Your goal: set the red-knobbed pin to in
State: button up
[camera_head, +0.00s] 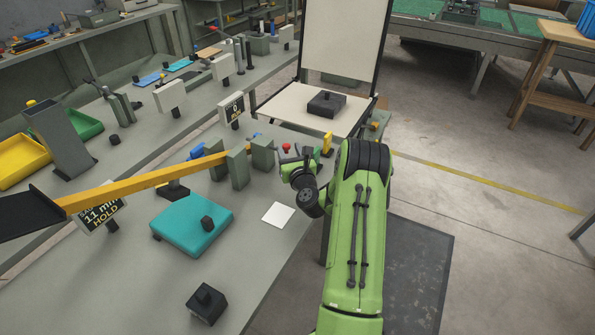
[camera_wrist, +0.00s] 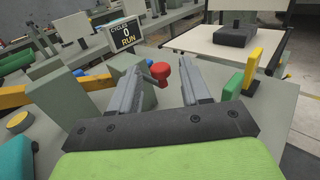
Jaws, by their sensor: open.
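The red-knobbed pin (camera_head: 286,148) stands by the grey blocks at the right end of the yellow bar. In the wrist view its red knob (camera_wrist: 160,71) shows in the gap between my fingers, near the tips. A short grey stem runs left from the knob toward a grey block. My gripper (camera_wrist: 162,66) is open, with one finger on each side of the knob in the picture. I see no clear contact, and cannot tell how deep the knob sits between the fingers. How far in the pin is cannot be told.
A yellow upright piece (camera_wrist: 252,68) stands right of my fingers. The yellow bar (camera_head: 150,180) crosses the bench left of the grey blocks (camera_head: 239,167). A cycle display (camera_wrist: 124,34) stands behind. The white-panelled lounger (camera_head: 290,105) carries a dark block (camera_head: 326,104).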

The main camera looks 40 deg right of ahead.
jog(key=b+v, duration=0.9)
jog(key=v, duration=0.3)
jog(key=shift+o, duration=0.2)
jog(key=shift+a, duration=0.1)
jog(key=p+x, duration=0.7)
jog(key=x, duration=0.7)
jog(key=shift+w+f, duration=0.1)
grip_shut()
